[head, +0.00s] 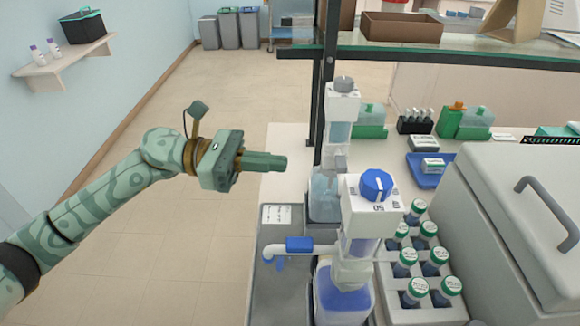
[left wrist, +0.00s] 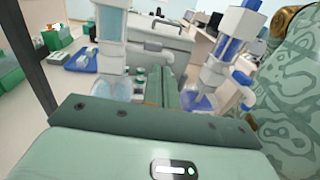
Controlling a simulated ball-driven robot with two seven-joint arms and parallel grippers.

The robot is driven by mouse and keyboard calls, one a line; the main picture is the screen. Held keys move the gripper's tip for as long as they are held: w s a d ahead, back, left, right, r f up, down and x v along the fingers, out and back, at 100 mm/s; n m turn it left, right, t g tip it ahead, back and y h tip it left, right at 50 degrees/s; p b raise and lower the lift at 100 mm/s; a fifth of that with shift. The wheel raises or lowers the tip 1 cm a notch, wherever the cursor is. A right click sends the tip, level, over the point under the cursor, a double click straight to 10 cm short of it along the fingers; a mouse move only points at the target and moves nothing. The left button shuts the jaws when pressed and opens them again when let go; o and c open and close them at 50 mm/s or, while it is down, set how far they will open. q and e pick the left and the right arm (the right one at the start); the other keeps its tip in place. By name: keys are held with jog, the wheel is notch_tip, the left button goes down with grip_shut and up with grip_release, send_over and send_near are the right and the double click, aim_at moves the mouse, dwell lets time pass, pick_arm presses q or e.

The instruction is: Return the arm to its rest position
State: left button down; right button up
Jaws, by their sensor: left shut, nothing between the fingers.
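My left arm comes in from the left in the head view, and its gripper (head: 278,163) is shut and empty. It is in the air at the bench's left edge, to the left of the two bottle-top dispensers and apart from them in the picture. In the left wrist view the shut fingers (left wrist: 161,88) point ahead between the two dispensers. The near dispenser (head: 357,215) has a blue knob and a spout with a blue sleeve. The far dispenser (head: 340,110) has a grey knob and stands on a clear bottle. My right gripper is not in view.
A rack of green-capped bottles (head: 398,302) stands right of the near dispenser. A large grey box with a handle (head: 500,190) fills the right side. A grey tray (head: 280,290) lies under the dispensers. A shelf post (head: 318,100) rises behind. The floor at left is clear.

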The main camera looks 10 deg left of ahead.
pick_arm(q)
jog(key=s+a+b, duration=0.1)
jog(key=a, duration=0.5)
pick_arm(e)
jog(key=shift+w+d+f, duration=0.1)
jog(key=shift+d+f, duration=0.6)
